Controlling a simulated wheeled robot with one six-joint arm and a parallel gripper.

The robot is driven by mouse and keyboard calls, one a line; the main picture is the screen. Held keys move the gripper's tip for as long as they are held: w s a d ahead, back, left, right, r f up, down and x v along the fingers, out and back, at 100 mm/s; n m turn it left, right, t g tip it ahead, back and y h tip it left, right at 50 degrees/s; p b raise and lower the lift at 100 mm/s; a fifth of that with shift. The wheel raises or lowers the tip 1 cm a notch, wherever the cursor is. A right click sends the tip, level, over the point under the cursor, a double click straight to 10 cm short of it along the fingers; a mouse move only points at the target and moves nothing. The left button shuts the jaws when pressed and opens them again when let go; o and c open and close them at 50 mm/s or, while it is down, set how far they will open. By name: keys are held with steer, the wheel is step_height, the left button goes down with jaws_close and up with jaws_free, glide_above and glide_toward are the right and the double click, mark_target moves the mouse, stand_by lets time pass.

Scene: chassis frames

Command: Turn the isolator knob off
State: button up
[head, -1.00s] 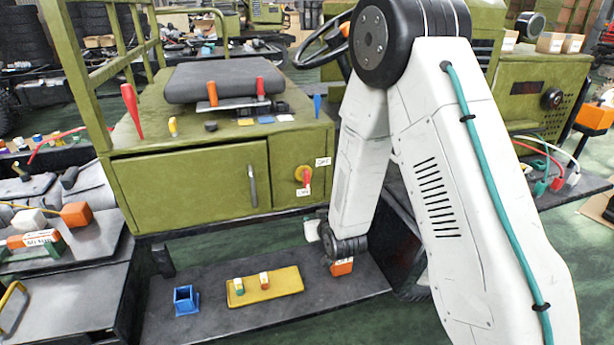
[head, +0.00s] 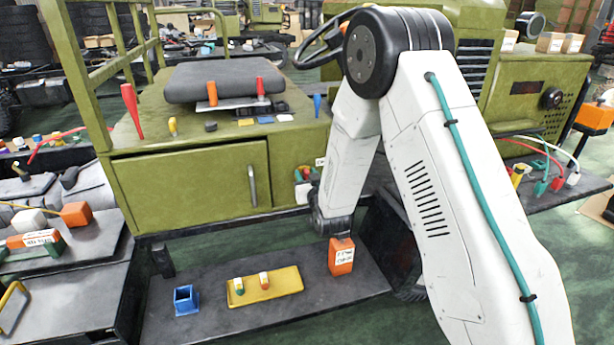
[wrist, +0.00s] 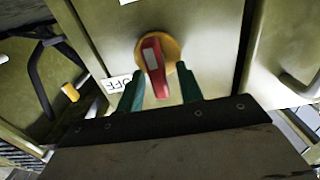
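The isolator knob (wrist: 155,66), a red handle on a round yellow base, sits on the olive cabinet panel in the wrist view. My gripper (wrist: 160,72) is open. Its two green fingers stand on either side of the red handle, with a visible gap on each side. The handle lies roughly upright in the picture. A white OFF label (wrist: 118,84) is beside the left finger. Another label is cut off at the top edge. In the head view my gripper (head: 303,184) is at the panel, and it and my arm mostly hide the knob.
A cabinet door (head: 190,185) with a metal handle is beside the knob panel. Below, a dark shelf holds a blue holder (head: 186,300), a yellow tray (head: 265,297) and an orange box (head: 341,257). A steering wheel (head: 335,38) is behind my arm.

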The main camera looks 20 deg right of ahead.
steer(key=shift+w, duration=0.1)
jaws_close()
steer(key=shift+n, duration=0.3)
steer(key=n, duration=0.3)
steer(key=shift+a+n, duration=0.3)
steer(key=n, duration=0.4)
steer(key=shift+a+f+n, duration=0.2)
steer(key=shift+a+n, duration=0.05)
steer(key=shift+n, duration=0.05)
steer(key=shift+a+f+n, duration=0.1)
steer(key=shift+f+n, duration=0.1)
steer(key=shift+n, duration=1.3)
steer(key=shift+a+f+n, duration=0.1)
steer(key=shift+f+n, duration=0.1)
steer(key=shift+n, duration=1.3)
steer(key=shift+a+f+n, duration=0.1)
steer(key=shift+f+n, duration=0.1)
steer(key=shift+n, duration=1.3)
